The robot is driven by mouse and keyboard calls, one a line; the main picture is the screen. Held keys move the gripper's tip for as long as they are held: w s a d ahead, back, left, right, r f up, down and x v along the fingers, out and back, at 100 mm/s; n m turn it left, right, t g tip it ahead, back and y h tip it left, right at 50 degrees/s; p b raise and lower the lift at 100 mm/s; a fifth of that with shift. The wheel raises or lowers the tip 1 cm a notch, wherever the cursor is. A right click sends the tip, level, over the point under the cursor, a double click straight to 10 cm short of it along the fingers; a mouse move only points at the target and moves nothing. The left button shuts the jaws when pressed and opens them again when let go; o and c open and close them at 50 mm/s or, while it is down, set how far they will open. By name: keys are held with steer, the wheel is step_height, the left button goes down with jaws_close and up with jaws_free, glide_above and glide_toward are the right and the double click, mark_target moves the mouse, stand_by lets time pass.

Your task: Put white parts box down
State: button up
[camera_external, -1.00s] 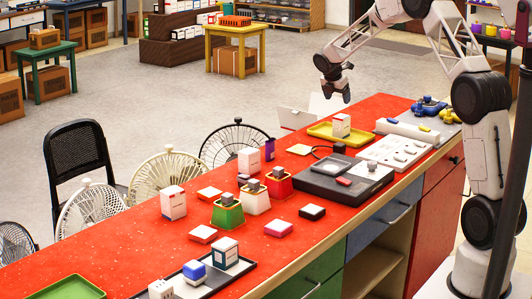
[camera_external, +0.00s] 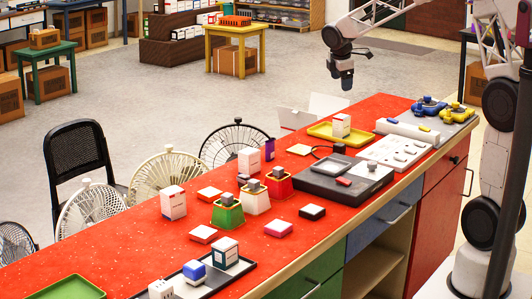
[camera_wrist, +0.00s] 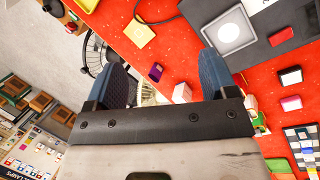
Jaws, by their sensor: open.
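Several white boxes stand on the red counter (camera_external: 130,250), and I cannot tell which is the parts box. One white box (camera_external: 341,125) stands on the yellow tray (camera_external: 322,131) at the far end. My gripper (camera_external: 346,85) hangs above the far end of the counter, higher than the boxes. In the wrist view its two blue-grey fingers (camera_wrist: 165,72) are spread, with nothing held between them.
A dark flat case (camera_external: 340,176) and a white panel (camera_external: 394,153) lie near the yellow tray. Green, white and red holders (camera_external: 254,200) stand mid-counter. Fans (camera_external: 166,178) line the back edge. Bare red surface shows at the left.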

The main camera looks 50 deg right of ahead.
steer(key=s+a+m+y, duration=0.1)
steer(key=s+a+m, duration=0.2)
steer(key=s+a, duration=0.5)
steer(key=s+a+m+t+y, duration=0.1)
steer(key=s+a+m, duration=0.3)
steer(key=s, duration=1.3)
steer(key=s+a+m+y, duration=0.1)
steer(key=s+a+m, duration=0.3)
steer(key=s+a, duration=0.7)
steer(key=shift+s+a+f, duration=0.2)
steer(key=shift+s+a, duration=0.15)
steer(key=shift+s, duration=0.6)
stand_by(3.5)
